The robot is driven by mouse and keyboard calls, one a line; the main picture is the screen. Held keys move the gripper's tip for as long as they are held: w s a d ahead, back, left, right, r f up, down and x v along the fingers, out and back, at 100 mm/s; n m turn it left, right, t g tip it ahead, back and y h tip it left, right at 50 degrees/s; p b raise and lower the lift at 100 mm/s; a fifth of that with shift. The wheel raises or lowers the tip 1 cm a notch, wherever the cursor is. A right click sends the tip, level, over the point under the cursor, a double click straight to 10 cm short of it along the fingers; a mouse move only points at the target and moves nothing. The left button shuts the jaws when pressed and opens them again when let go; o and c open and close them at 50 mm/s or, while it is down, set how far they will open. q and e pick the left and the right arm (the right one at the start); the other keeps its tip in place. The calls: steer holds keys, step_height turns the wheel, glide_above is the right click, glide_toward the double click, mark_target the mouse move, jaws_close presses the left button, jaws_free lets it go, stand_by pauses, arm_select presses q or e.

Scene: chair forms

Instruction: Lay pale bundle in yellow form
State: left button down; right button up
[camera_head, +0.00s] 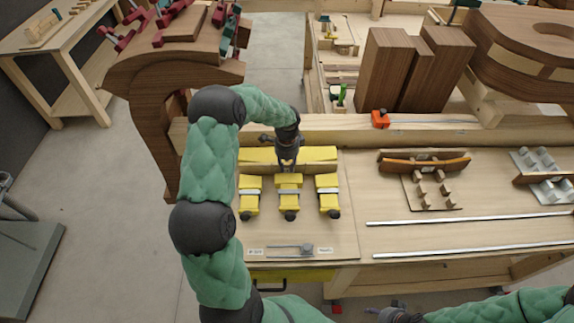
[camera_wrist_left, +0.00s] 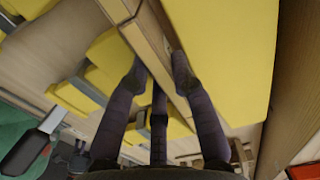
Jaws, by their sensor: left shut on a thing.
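My left gripper (camera_head: 287,161) is shut on the pale bundle (camera_head: 258,169), a long thin wooden strip lying left to right. The yellow form (camera_head: 319,154) is right behind the bundle, along the bench's back rail. In the left wrist view the fingers (camera_wrist_left: 160,78) straddle the bundle (camera_wrist_left: 152,42), with the large yellow form (camera_wrist_left: 228,50) close beside it. I cannot tell whether the bundle touches the form. Yellow clamp blocks (camera_head: 289,196) stand in front of the bundle. My right gripper (camera_head: 393,312) is at the bottom edge, partly cut off; its jaws are unclear.
An orange-brown form (camera_head: 425,164) with small clamps stands to the right, and pale metal clamps (camera_head: 545,165) are farther right. Two metal bars (camera_head: 470,218) lie on the bench. An orange item (camera_head: 380,119) sits on the back rail. The front middle of the bench is mostly clear.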

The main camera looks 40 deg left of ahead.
mark_target(287, 164)
arm_select(q)
steer(key=shift+s+d+f, duration=0.25)
steer(key=shift+s+f, duration=0.05)
steer(key=shift+f, duration=0.25)
steer(key=c, duration=1.1)
jaws_free()
steer(key=shift+c, duration=0.2)
steer(key=shift+o, duration=0.8)
steer(key=shift+w+a+f, duration=0.15)
steer(key=shift+f, duration=0.05)
step_height(287, 164, up, 13)
steer(key=shift+w+a+f, duration=0.15)
steer(key=shift+w+a, duration=0.1)
steer(key=shift+w, duration=0.05)
